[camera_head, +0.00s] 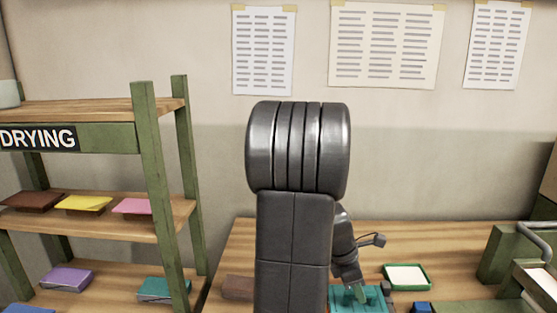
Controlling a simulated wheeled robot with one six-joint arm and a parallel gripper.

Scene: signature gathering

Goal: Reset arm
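My arm stands dark grey in the middle of the head view and hides part of the wooden table (450,262). My gripper (358,287) is low, just right of the arm's large link. It is small and partly covered, over or beside a teal object (345,300) on the table. I cannot tell whether its fingers are open or shut, or whether it touches the teal object.
A green-framed shelf labelled DRYING (38,137) stands at left with coloured bundles, including yellow (83,203) and purple (68,278). A green-rimmed tray (407,287) lies right of my gripper. A green device with a metal handle (505,255) stands at far right. Printed sheets hang behind.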

